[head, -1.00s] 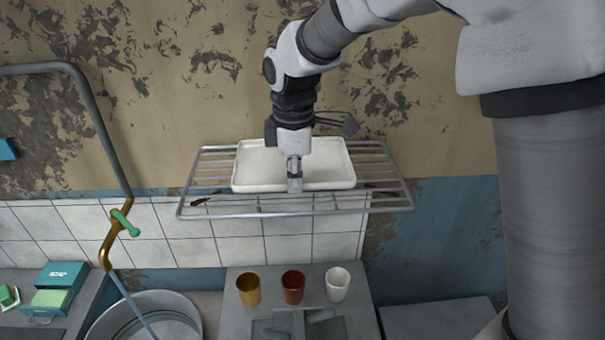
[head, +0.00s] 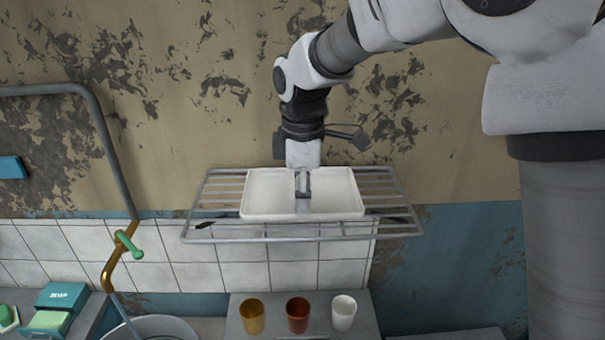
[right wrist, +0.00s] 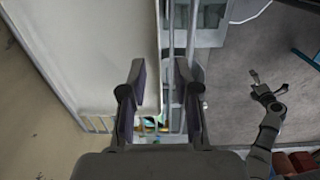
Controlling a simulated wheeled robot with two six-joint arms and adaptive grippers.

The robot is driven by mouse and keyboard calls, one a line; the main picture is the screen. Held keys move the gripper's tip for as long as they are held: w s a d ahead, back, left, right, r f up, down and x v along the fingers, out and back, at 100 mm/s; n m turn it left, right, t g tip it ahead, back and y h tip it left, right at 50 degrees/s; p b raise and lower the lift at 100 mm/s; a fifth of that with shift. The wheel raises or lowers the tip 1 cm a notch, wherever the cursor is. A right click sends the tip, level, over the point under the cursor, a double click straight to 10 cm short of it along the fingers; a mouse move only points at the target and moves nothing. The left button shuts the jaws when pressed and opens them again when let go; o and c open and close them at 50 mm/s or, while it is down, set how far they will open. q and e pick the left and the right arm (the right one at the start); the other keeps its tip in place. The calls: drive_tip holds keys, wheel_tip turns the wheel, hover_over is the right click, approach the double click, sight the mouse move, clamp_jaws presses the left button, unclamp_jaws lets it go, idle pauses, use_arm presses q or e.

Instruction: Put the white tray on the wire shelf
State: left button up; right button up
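The white tray (head: 262,194) lies flat on the wire shelf (head: 215,209) on the wall in the head view, within the shelf's outline. My right gripper (head: 303,203) is over the middle of the tray, near its front rim. In the right wrist view, the right gripper's fingers (right wrist: 160,90) stand apart, with the tray's edge (right wrist: 152,45) showing in the gap behind them. Contact with the rim cannot be told. My left gripper (right wrist: 267,90) is out of the head view; it appears small and far below in the right wrist view, its opening unclear.
Below the shelf stand a yellow cup (head: 252,316), a brown cup (head: 297,315) and a white cup (head: 343,313) on a grey counter. A pipe with a green tap (head: 128,245) is at the left. A soap box (head: 60,296) lies at lower left. Shelf wires are bare on both sides of the tray.

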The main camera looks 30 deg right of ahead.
wheel_tip(320, 180, up, 9)
drive_tip(key=b, duration=0.1)
drive_tip(key=shift+s+f+b, duration=0.15)
drive_tip(key=shift+s+b, duration=0.05)
drive_tip(key=shift+b, duration=0.15)
